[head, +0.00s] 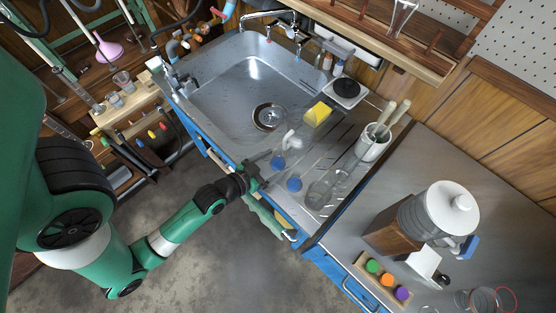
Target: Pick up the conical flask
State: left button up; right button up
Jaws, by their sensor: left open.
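Several clear glass vessels stand on the ribbed drainboard right of the sink. The one that looks most like the conical flask is a clear glass piece (319,194) near the front edge, but its outline is faint and I cannot be sure. My left gripper (262,177) is open at the front edge of the drainboard, left of that glass and apart from it, with nothing visible between its fingers. My right gripper is out of view.
A steel sink (238,85) lies behind. A yellow sponge (318,113), a white utensil pot (373,144) and another clear vessel (341,179) crowd the drainboard. A green item (266,217) hangs at the counter front.

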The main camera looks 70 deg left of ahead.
aim_at(285, 155)
pick_arm(q)
jog(key=b+x, duration=0.2)
jog(key=x, duration=0.3)
jog(key=shift+a+b, duration=0.25)
jog(key=shift+b, duration=0.1)
jog(key=shift+d, duration=0.1)
grip_shut()
